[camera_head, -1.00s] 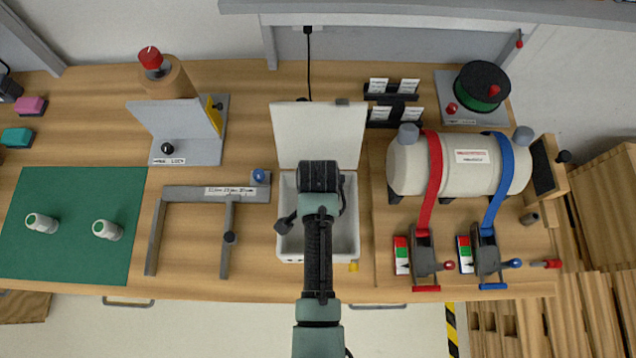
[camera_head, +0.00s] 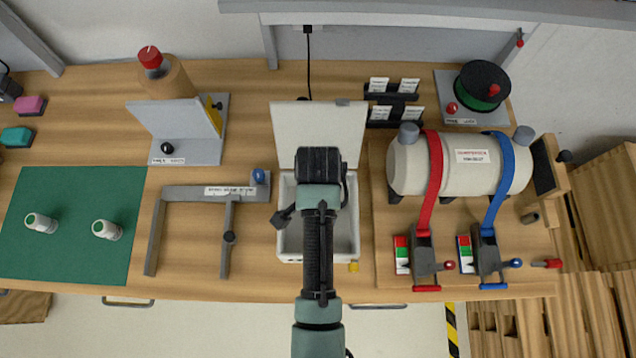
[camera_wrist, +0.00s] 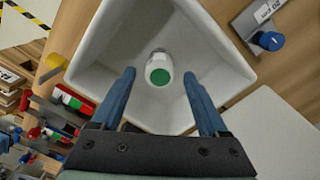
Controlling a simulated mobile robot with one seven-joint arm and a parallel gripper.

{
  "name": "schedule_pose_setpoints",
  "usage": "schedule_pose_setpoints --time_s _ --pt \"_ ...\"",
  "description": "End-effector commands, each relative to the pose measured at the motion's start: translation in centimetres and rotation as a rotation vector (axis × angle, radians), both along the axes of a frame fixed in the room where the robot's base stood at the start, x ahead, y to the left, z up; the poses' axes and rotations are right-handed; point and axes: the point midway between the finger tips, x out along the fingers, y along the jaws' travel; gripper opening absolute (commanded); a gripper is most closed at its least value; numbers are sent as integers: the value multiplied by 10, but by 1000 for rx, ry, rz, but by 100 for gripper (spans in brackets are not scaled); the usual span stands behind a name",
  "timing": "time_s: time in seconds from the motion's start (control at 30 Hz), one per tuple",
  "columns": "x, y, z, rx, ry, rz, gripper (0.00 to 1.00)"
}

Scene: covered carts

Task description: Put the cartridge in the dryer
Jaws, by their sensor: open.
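The dryer is likely the white open-topped box (camera_head: 347,236) in the middle of the bench, with its lid (camera_head: 318,133) raised at the back. In the wrist view the box's inside wall (camera_wrist: 110,45) surrounds a small white cartridge (camera_wrist: 158,62) with a green end, which appears to rest on the box floor. My gripper (camera_wrist: 159,73) is open above the box. Its two blue fingers stand on either side of the cartridge in the picture, with visible gaps and no contact. In the head view my arm hides the fingers and this cartridge.
Two similar white cartridges (camera_head: 41,223) (camera_head: 107,230) lie on the green mat (camera_head: 70,265) at left. A grey bracket frame (camera_head: 190,194) stands left of the box. A strapped white tank (camera_head: 470,180) is at right. A yellow knob (camera_head: 353,267) sits at the box's front.

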Motion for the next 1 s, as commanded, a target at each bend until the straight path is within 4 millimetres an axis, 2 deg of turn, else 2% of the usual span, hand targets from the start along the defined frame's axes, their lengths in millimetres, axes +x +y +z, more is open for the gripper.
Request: schedule_pose_setpoints --time_s 0.03,0.2,0.4,0.57,1.0 --pt "2 0 12 0 -7 0 77" --pt "1 0 47 1 -6 1 77" --pt "1 0 72 0 -4 1 77" --pt "0 0 78 1 -1 1 77" --pt "0 0 78 1 -1 0 77"
